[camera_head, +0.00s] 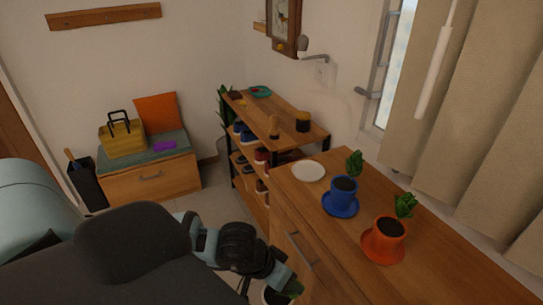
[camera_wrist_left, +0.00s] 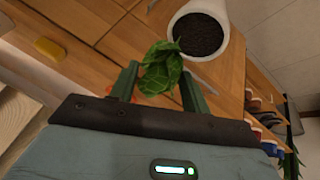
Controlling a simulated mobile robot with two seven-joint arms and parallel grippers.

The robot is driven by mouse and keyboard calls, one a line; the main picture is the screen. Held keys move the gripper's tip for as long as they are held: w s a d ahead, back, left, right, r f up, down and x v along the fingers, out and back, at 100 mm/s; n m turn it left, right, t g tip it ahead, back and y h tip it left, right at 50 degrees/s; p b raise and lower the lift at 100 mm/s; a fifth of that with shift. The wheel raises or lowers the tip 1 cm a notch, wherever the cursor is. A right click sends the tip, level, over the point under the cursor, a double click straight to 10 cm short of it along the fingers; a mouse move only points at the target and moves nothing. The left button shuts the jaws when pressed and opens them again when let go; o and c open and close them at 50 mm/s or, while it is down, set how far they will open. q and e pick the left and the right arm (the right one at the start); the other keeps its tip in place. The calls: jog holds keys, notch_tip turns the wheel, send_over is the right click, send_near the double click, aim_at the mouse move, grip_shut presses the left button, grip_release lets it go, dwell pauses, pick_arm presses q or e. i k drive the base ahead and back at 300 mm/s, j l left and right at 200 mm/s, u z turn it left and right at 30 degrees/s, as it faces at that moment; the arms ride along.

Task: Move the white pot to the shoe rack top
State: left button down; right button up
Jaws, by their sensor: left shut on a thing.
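The white pot (camera_wrist_left: 226,12) holds dark soil and a green leafy plant (camera_wrist_left: 162,68). In the head view the white pot (camera_head: 272,297) is at the bottom edge, mostly hidden by my left arm and cut off. My left gripper (camera_wrist_left: 162,85) is shut on the plant, whose leaves show between its fingers. In the head view my left gripper (camera_head: 282,280) is beside the front of the wooden cabinet. The shoe rack top (camera_head: 287,109) is a wooden board at the back centre, beyond the cabinet. My right gripper is not in view.
The wooden cabinet top (camera_head: 330,235) carries an empty white saucer (camera_head: 308,171), a blue potted plant (camera_head: 344,189) and an orange potted plant (camera_head: 386,241). A dark jar (camera_head: 303,122), a small brown item (camera_head: 274,127) and a teal dish (camera_head: 260,91) stand on the rack top, with bare board between.

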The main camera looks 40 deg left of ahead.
aim_at(266, 121)
jog(key=i+j+z, duration=0.2)
jog(key=j, duration=1)
jog(key=i+j+z, duration=0.2)
jog(key=j, duration=1.05)
jog(key=j+z, duration=0.2)
jog(key=j, duration=1.05)
